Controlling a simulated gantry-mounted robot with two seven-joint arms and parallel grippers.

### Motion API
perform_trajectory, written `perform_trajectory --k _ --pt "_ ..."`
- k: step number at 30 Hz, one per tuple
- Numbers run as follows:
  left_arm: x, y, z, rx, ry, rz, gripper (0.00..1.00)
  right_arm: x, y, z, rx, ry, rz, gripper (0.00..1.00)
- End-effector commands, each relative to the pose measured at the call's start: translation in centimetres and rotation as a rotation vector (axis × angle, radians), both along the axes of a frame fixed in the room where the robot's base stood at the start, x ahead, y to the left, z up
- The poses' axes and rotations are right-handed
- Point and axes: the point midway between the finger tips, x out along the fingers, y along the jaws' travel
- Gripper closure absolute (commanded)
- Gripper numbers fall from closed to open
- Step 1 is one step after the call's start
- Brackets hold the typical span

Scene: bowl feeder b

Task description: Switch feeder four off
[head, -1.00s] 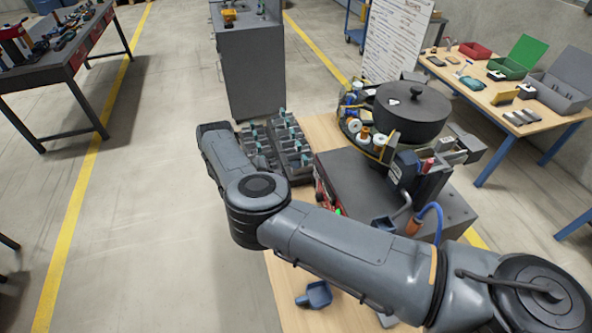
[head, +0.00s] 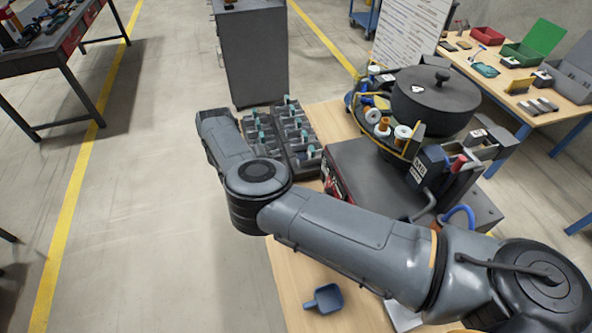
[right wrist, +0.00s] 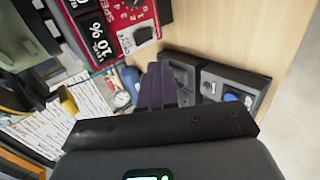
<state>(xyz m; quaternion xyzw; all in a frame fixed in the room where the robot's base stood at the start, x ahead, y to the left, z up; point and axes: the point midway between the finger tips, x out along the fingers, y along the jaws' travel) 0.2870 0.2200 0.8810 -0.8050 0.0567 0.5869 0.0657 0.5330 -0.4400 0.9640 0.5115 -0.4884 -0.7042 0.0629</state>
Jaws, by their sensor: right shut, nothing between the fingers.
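The bowl feeder, with a dark lidded bowl (head: 435,100) on a grey base box (head: 365,170), stands on the wooden bench in the head view. Its red front panel (head: 333,185) is partly hidden behind my right arm. In the right wrist view the red panel (right wrist: 125,14) shows a speed dial and a dark rocker switch (right wrist: 143,35), upside down. My right gripper (right wrist: 160,68) is shut and empty, its dark fingertips just below the panel in that picture. I cannot tell whether they touch anything. My left gripper is not in view.
Dark racks (head: 280,135) with teal-topped pieces stand behind my arm. Dark boxes, one with a blue knob (right wrist: 230,98), lie right of the fingers in the wrist view. A blue scoop (head: 325,298) lies on the bench (head: 290,290). A grey cabinet (head: 253,55) stands behind.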

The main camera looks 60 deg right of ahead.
Motion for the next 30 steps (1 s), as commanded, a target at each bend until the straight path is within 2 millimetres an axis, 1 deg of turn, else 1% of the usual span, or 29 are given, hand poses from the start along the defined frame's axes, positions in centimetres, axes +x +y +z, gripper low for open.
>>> perform_trajectory --k 5,18,19,24,30 --pt "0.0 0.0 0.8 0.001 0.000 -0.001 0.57 -1.1 -1.2 -1.1 -0.002 0.004 -0.002 1.00" --pt "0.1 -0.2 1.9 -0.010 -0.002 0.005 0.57 -4.7 -5.8 -6.4 -0.001 0.002 -0.002 1.00" --pt "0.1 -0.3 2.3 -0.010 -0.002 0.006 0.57 -5.1 -6.2 -6.0 -0.002 0.001 -0.003 1.00" --pt "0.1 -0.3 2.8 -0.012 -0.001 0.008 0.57 -6.3 -7.7 -5.8 -0.001 -0.001 -0.002 1.00" --pt "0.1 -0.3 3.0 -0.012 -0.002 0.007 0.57 -6.9 -8.6 -5.7 0.000 0.000 0.000 1.00"
